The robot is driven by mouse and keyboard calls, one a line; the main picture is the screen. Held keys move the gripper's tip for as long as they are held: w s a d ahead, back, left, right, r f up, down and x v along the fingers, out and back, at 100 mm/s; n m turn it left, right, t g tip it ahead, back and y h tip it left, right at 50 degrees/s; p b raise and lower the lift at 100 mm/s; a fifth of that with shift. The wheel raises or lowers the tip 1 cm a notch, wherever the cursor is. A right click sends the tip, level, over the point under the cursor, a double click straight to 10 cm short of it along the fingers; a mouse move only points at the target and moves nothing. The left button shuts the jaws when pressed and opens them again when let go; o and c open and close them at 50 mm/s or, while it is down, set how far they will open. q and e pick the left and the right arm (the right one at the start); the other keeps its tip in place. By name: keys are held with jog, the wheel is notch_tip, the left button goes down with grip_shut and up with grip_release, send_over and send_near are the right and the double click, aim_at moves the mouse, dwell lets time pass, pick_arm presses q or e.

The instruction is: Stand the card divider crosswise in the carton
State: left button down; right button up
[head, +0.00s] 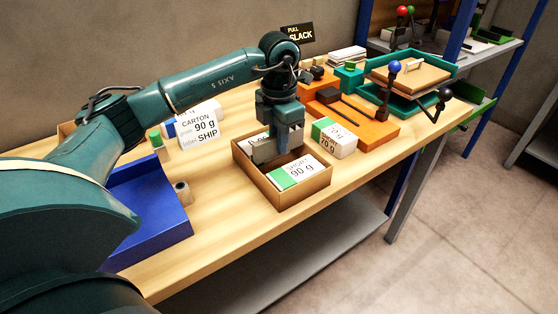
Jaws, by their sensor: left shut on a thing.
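The open brown carton (284,201) stands on the wooden table near its front edge. A white ream with a green end, marked 90 g (299,172), lies in its front part. My left gripper (289,143) points down over the back part of the carton. It is shut on a grey panel, the card divider (266,154), which stands upright across the carton behind the ream. The gripper hides part of the panel, and its lower edge is hidden. A white printed surface shows just behind it. My right gripper is not in view.
A carton label sign (199,127) and a blue tray (150,212) are to the left. A green-and-white ream (333,138) stands close right of the carton, with an orange base (376,132) behind it. A teal tray stand (440,69) is at the far right.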

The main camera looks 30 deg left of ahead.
pick_arm(q)
jog(key=shift+f, duration=2.55)
jog(key=shift+f, duration=0.1)
jog(key=c, duration=1.9)
grip_release()
jog(key=shift+f, duration=0.1)
jog(key=shift+o, duration=1)
jog(key=shift+r, duration=0.35)
notch_tip(320, 180, up, 12)
jog(key=shift+f, duration=0.1)
